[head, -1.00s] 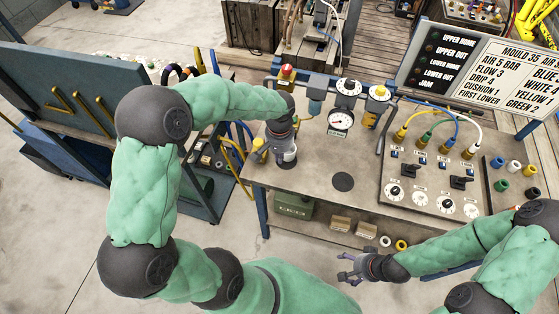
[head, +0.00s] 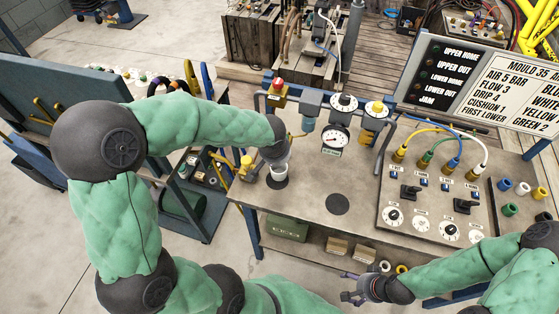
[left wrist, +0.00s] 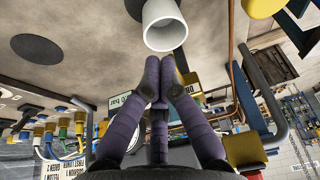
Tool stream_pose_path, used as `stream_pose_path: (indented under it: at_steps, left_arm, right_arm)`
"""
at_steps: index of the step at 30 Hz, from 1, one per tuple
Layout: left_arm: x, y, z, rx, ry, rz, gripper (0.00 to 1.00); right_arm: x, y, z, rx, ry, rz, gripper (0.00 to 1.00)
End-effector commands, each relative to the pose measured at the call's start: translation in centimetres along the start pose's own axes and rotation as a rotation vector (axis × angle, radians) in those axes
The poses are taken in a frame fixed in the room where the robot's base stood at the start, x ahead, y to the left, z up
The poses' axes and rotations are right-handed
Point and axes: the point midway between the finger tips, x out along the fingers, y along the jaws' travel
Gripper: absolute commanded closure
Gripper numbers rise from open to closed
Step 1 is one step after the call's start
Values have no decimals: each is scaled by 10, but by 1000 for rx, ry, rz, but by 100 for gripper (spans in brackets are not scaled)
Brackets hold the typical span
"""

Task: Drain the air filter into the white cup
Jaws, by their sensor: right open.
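The white cup (head: 280,170) stands upright on a dark round spot at the bench's left end; its open rim also shows in the left wrist view (left wrist: 165,34). My left gripper (left wrist: 161,63) has its purple fingers drawn together, with nothing visible between them. The fingertips are just above the rim and apart from it. In the head view the arm hides the fingers. The air filter appears to be the unit with the blue-grey bowl (head: 308,124) in the pipe row, right of the cup. My right gripper (head: 362,288) is open and empty before the bench's front edge.
A gauge (head: 335,139) and a yellow-knobbed valve (head: 376,110) are right of the filter. A yellow-topped fitting (head: 247,165) stands close left of the cup. A control panel (head: 436,190) fills the bench's right. Bare bench lies around a second dark spot (head: 337,204).

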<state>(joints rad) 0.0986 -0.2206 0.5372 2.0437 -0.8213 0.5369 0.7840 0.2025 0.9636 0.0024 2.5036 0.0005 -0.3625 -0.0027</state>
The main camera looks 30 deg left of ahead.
Motion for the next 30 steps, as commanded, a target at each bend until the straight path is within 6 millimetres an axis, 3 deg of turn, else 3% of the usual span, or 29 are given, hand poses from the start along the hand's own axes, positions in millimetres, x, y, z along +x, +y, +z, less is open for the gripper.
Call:
stream_pose_path:
  at_steps: [1,6,12,30]
  left_arm:
    - [13,0,2,-1,-5,-1,100]
    - [42,0,2,0,-4,-1,100]
    - [64,0,1,0,-2,0,100]
    - [70,0,2,-1,0,0,100]
  right_arm:
    - [5,2,0,0,0,0,21]
    - [14,5,-1,0,0,0,21]
    - [20,7,-1,0,0,0,21]
    - [24,8,-1,0,0,0,21]
